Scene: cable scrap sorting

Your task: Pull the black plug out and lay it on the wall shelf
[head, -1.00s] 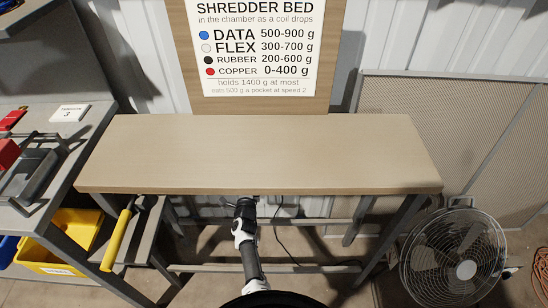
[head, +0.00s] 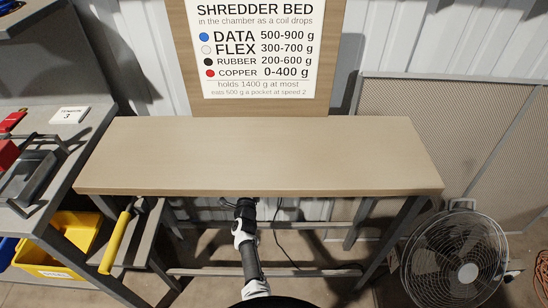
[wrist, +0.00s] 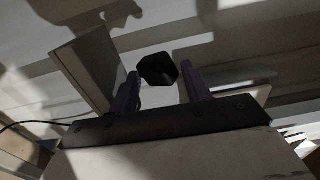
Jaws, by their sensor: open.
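The black plug (wrist: 158,70) shows in the wrist view as a dark, blocky shape with an angular face. It lies between and a little beyond the fingertips of my gripper (wrist: 162,77). The two fingers stand apart with visible gaps on both sides of the plug, so the gripper is open and holds nothing. In the head view my arm reaches under the front edge of the wooden bench top (head: 260,155), which hides the fingertips and the plug. I cannot make out the socket behind the plug. No shelf is clearly recognisable as the wall shelf.
A dark cord (head: 280,235) hangs below the bench, right of my arm. A yellow-handled tool (head: 117,240) and a yellow bin (head: 70,236) are at the left. A fan (head: 455,262) stands at the right. The bench top is bare.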

